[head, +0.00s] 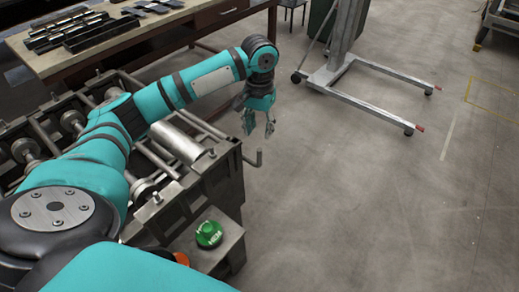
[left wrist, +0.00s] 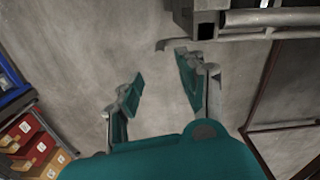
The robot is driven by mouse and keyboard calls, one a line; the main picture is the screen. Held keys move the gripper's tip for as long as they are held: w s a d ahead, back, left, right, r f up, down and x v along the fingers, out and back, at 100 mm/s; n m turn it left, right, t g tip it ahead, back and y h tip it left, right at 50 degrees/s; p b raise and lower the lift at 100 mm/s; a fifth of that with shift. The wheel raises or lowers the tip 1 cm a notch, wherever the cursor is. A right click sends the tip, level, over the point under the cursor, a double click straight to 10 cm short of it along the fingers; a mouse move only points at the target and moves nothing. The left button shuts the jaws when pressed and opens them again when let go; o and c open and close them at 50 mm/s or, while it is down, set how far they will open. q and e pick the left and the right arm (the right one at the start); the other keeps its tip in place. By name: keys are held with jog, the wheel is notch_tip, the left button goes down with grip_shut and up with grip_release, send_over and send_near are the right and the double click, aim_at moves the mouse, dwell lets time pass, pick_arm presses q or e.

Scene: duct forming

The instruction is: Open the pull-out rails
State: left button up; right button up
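The forming machine (head: 150,165) stands at the left in the head view, with rollers and a metal frame. A pull-out rail (head: 217,133), a thin dark bar, runs along its far right side and ends in a small bent tip near the floor-side edge. My left gripper (head: 260,132) hangs just beyond this tip, fingers pointing down and spread, with nothing between them. In the left wrist view the two teal fingers (left wrist: 160,68) are apart over bare floor. A grey bar with a bent end (left wrist: 185,42) lies just past the right finger. My right gripper is not in view.
A workbench (head: 130,40) with dark metal parts stands behind the machine. A wheeled lift stand (head: 345,75) is on the floor at upper right. A green button (head: 208,233) sits on the machine's near corner. Red bins (left wrist: 25,140) show at lower left.

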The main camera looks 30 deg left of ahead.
pick_arm(q)
jog(key=p, duration=0.1)
send_near(259, 162)
jog(key=f, duration=0.5)
jog(key=shift+w+a+f, duration=0.15)
jog(key=shift+w+f, duration=0.1)
jog(key=shift+w, duration=0.15)
jog(key=shift+f, duration=0.5)
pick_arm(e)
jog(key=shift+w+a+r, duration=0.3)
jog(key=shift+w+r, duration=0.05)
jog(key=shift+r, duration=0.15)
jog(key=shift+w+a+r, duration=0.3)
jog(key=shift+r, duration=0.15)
pick_arm(q)
jog(key=c, duration=0.7)
grip_shut()
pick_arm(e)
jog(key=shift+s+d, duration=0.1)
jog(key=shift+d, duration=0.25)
